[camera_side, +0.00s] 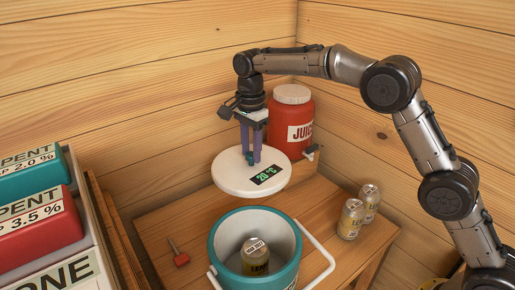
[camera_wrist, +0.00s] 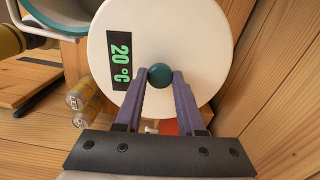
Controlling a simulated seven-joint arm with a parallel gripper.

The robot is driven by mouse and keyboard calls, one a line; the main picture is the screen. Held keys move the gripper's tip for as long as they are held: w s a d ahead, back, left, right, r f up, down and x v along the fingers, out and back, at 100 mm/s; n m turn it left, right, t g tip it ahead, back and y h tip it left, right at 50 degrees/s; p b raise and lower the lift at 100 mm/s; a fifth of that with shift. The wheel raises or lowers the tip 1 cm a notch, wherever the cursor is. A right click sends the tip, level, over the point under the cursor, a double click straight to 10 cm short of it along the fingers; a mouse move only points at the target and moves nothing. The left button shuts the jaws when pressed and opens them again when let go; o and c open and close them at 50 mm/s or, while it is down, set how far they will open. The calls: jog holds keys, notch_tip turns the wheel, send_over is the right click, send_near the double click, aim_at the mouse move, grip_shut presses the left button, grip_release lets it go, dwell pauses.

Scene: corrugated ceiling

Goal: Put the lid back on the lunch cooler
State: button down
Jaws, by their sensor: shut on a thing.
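The round white lid (camera_side: 232,182) has a dark label reading 20 °C and a teal knob. My gripper (camera_side: 250,160) is shut on the knob and holds the lid in the air, above and behind the cooler's opening. In the wrist view, my gripper (camera_wrist: 160,82) has its purple fingers on either side of the teal knob (camera_wrist: 160,75), with the lid (camera_wrist: 190,35) beyond. The teal lunch cooler (camera_side: 227,262) stands open on the wooden bench with its white handle swung to the right.
A red juice jug (camera_side: 285,127) with a tap stands behind the lid at the back corner. Two cans (camera_side: 351,219) stand right of the cooler. A red-handled tool (camera_side: 181,259) lies to its left. Stacked boxes (camera_side: 42,222) are at far left.

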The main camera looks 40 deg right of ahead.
jog(key=s+a+r+n, duration=0.2)
jog(key=s+a, duration=0.4)
jog(key=s, duration=0.2)
jog(key=s+a+r+n, duration=0.25)
jog(key=s+a, duration=0.25)
jog(key=s, duration=0.3)
notch_tip(320, 180, down, 7)
jog(key=shift+f, duration=0.1)
dwell(2.0)
grip_release()
dwell(0.4)
notch_tip(320, 180, up, 7)
dwell(1.2)
